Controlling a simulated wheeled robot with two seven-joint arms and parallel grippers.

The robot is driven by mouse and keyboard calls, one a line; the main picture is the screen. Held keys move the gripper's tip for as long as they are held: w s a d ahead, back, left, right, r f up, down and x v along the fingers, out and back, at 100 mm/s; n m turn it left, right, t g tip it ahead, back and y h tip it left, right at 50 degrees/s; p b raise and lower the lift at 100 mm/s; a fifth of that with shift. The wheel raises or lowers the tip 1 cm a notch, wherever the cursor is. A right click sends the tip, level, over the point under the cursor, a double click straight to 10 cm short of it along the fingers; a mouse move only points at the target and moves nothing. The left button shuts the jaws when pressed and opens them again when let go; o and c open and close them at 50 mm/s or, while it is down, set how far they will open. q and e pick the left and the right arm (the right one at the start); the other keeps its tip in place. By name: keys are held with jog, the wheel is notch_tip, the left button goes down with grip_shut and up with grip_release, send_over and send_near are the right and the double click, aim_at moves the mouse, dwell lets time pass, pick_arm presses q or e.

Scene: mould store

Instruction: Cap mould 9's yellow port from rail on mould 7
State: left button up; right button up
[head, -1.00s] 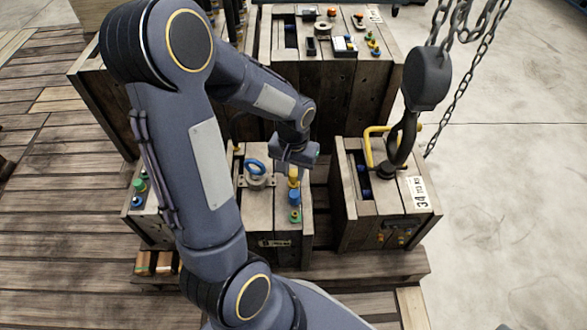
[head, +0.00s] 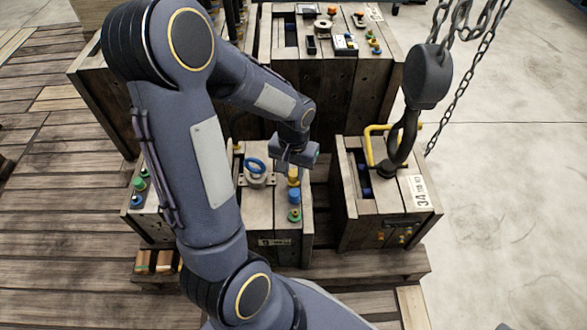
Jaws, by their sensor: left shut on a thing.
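Mould 9 (head: 265,215) is the wooden block at centre, with a 9 on its front plate. Blue and green ports stand in a row near its right edge, with a yellow piece (head: 293,174) behind them. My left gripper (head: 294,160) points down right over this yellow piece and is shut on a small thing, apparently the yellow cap. The gripper hides most of it, and I cannot tell cap from port or whether they touch. Mould 7 cannot be identified by number. My right gripper is not in view.
A chain hook (head: 408,130) hangs over the mould marked 34 (head: 385,205), close to its yellow handle (head: 371,145). A larger mould (head: 330,85) with small coloured parts on top stands behind. A blue ring (head: 256,166) sits left of the gripper. Bare floor lies at right.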

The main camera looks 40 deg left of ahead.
pick_arm(q)
jog(key=shift+f, duration=0.15)
jog(key=shift+f+b, duration=0.25)
jog(key=shift+b, duration=0.05)
jog(key=shift+f, duration=0.35)
dwell(0.9)
jog(key=o, duration=1)
